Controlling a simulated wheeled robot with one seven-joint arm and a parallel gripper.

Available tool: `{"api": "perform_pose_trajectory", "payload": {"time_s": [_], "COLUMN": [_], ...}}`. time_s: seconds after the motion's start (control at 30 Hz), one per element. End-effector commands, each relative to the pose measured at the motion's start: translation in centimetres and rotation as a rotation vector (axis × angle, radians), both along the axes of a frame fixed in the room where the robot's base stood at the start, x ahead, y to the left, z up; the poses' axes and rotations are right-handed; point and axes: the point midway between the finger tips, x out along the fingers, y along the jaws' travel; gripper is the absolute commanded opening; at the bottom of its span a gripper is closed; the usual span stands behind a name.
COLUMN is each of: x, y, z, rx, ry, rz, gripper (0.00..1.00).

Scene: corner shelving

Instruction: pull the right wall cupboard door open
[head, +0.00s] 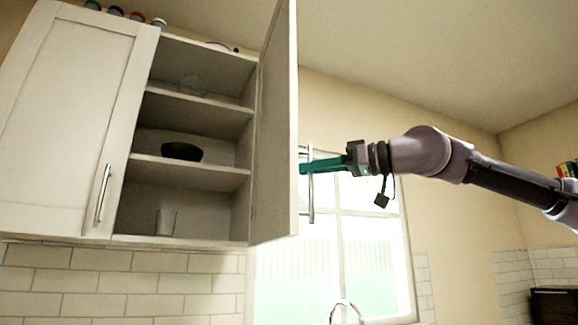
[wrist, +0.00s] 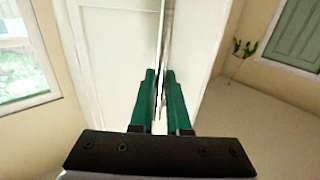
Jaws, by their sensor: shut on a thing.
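The right wall cupboard door (head: 276,130) stands swung well open, seen nearly edge-on in the head view. Its vertical metal bar handle (head: 311,200) is on the door's right side. My gripper (head: 306,167) reaches in from the right, and its green fingers are shut on the handle. In the wrist view the green fingers (wrist: 160,78) lie on either side of the thin bar, with the pale door (wrist: 110,45) behind. The cupboard (head: 198,175) is open to view, with its shelves showing.
The left cupboard door (head: 65,110) is shut, with its own bar handle (head: 102,194). A dark bowl (head: 181,151) and a cup (head: 166,221) stand on the shelves. A window (head: 345,260) and tap (head: 346,308) are below right. Free air surrounds my arm.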

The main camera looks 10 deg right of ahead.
Motion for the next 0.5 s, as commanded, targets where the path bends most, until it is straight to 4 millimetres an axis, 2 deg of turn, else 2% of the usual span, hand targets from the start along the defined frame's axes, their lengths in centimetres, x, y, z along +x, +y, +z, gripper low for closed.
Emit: {"api": "perform_pose_trajectory", "payload": {"time_s": [0.2, 0.5], "x": [0.4, 0.4], "y": [-1.6, -1.8], "z": [0.1, 0.1], "rx": [0.002, 0.002], "ry": [-0.001, -0.001], "rz": [-0.001, -0.002], "gripper": [0.00, 0.00]}}
